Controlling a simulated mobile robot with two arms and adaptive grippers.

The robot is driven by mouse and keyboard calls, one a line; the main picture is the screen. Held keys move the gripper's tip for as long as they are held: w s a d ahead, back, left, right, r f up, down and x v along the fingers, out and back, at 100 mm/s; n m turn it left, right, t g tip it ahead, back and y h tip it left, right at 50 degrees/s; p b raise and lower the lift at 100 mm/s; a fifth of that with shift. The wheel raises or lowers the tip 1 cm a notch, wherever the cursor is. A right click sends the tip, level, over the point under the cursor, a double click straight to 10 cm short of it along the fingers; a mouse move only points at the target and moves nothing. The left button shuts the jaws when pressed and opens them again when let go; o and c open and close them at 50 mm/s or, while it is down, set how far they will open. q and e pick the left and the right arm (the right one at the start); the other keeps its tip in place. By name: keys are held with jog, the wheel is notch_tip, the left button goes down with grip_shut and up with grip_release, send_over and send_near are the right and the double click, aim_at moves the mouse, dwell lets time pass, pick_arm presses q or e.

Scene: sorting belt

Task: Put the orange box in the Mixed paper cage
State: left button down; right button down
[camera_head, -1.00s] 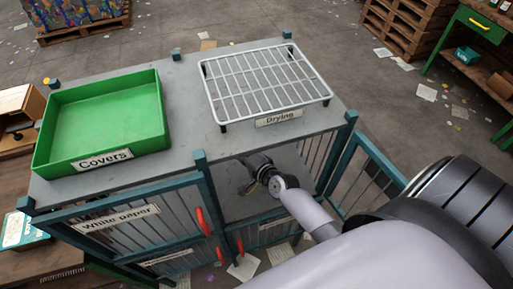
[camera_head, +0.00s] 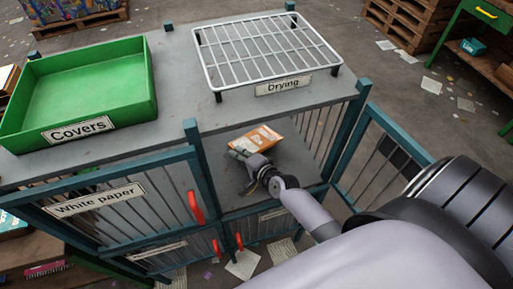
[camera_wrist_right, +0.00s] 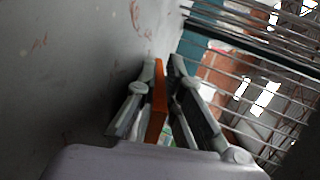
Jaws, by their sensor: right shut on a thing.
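The orange box (camera_head: 258,138) is inside the right upper compartment of the cage unit, above or on its grey floor (camera_head: 285,175); I cannot tell whether it touches. My right gripper (camera_head: 247,156) reaches in through the open front and is shut on the box. In the right wrist view the box's orange edge (camera_wrist_right: 158,112) shows between the fingers of the right gripper (camera_wrist_right: 163,85). The compartment's door (camera_head: 385,165) stands swung open to the right. No Mixed paper label is readable. My left gripper is not in view.
The White paper cage (camera_head: 95,200), left, has a shut barred door with a red handle (camera_head: 195,207). On top are the green Covers tray (camera_head: 85,80) and the Drying rack (camera_head: 265,50). A post (camera_head: 193,155) separates the compartments. Papers lie on the floor.

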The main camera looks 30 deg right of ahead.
jog(key=shift+f, duration=0.1)
jog(key=c, duration=1.9)
grip_release()
jog(key=shift+s+r+p, duration=0.2)
jog(key=shift+s+p, duration=0.15)
jog(key=shift+s, duration=0.1)
jog(key=shift+p+v, duration=1.3)
jog(key=shift+v, duration=2.25)
jog(key=shift+f, duration=0.1)
